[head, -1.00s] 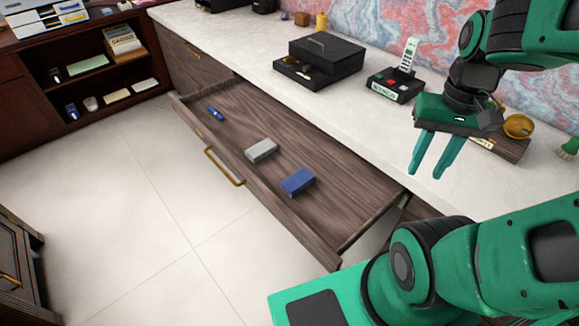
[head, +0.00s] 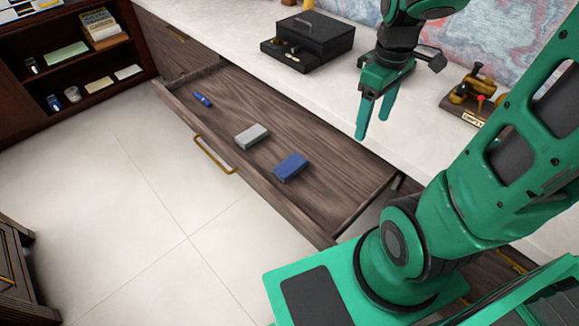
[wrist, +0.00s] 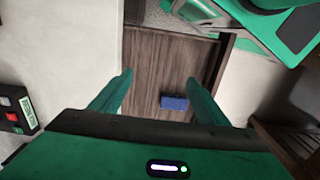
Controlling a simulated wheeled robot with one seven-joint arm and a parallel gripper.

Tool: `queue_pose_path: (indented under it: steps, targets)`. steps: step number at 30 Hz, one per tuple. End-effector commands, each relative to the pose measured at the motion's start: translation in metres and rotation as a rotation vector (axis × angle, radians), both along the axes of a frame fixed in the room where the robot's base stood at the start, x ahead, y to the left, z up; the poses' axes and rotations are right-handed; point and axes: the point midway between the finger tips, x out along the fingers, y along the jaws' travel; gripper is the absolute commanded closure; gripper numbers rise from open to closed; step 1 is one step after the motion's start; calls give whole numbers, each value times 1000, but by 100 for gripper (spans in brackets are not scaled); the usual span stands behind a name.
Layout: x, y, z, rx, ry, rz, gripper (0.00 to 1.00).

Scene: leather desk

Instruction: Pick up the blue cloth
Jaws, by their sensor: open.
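The blue cloth (head: 291,167) is a small folded blue block lying flat in the open wooden drawer (head: 330,185), toward its near right part. It also shows in the wrist view (wrist: 174,103), between my fingers in the picture but well below them. My gripper (head: 373,118) is open and empty. It hangs above the white counter behind the drawer, fingers pointing down, apart from the cloth.
A grey block (head: 252,136) lies left of the cloth, and a small blue object (head: 203,99) farther left in the drawer. A black box (head: 308,42) stands on the counter (head: 240,30). A wooden stand with brass pieces (head: 470,98) is at right. The drawer has a brass handle (head: 213,155).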

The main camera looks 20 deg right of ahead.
Motion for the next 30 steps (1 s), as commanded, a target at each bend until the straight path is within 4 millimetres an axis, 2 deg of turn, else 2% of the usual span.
queue_pose_path:
  steps: [1,6,9,13,18,21,30]
  targets:
    - [18,9,-11,6,10,136,31]
    - [72,44,-47,38,11,616,31]
    - [100,70,-72,64,3,891,31]
    - [126,102,-104,100,-14,1198,31]
    - [145,133,-133,132,-40,1462,31]
    - [150,142,-141,142,-50,1539,31]
    - [148,149,-180,149,-53,1571,31]
